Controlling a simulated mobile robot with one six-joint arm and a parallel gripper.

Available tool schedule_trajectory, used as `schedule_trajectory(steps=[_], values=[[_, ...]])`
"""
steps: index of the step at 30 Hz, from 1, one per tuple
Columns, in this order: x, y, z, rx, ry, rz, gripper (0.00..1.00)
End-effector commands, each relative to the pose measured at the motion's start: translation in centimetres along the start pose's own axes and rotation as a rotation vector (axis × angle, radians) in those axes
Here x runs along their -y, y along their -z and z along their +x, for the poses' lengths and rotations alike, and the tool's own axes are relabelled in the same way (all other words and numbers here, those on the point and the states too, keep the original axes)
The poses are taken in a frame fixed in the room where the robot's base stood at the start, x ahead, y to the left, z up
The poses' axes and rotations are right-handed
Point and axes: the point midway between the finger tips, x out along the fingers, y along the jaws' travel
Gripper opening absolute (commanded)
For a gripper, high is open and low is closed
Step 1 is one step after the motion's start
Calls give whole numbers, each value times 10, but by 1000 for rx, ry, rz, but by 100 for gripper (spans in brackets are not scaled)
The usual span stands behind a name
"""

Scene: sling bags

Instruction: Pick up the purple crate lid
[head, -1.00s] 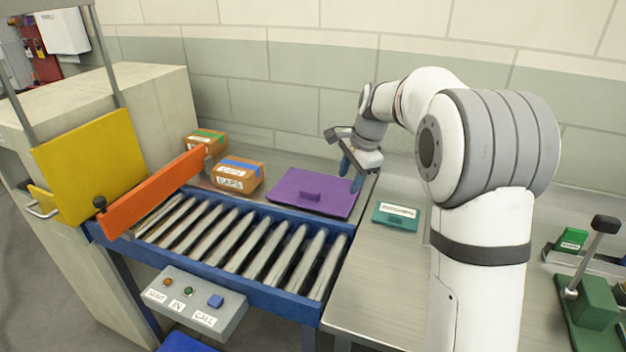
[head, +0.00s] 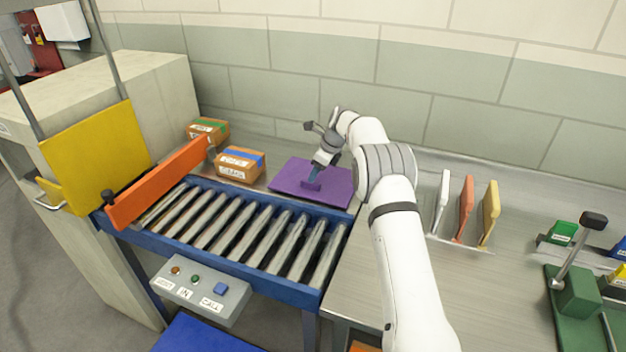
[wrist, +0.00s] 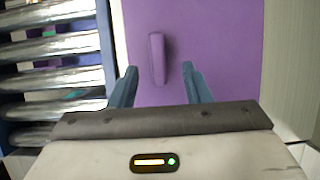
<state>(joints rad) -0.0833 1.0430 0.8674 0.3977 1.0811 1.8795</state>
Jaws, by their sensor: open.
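The purple crate lid (head: 330,192) lies flat at the back of the bench, behind the right end of the roller conveyor. It has a raised handle bar in its middle, and the handle (wrist: 157,58) shows clearly in the wrist view. My gripper (head: 313,178) is over the lid at the handle. In the wrist view my gripper (wrist: 158,72) is open, with two blue-grey fingers. The handle lies between the lines of the fingers, just beyond their tips and nearer the left one. I cannot tell the height of the tips above the lid.
The roller conveyor (head: 240,232) runs left of and in front of the lid. Two cardboard boxes, one blue-taped (head: 240,165) and one green-taped (head: 208,131), stand left of it. An orange bar (head: 160,185) crosses the conveyor's left end. Upright panels (head: 466,208) stand to the right.

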Motion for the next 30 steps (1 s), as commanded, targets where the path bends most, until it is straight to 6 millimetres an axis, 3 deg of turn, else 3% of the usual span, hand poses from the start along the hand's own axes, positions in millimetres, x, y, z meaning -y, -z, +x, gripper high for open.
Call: schedule_trajectory(steps=[9, 17, 30], values=[[0, 0, 40, -1, 0, -1, 44], [0, 1, 42, -1, 1, -1, 43], [1, 1, 42, 0, 2, 0, 7]])
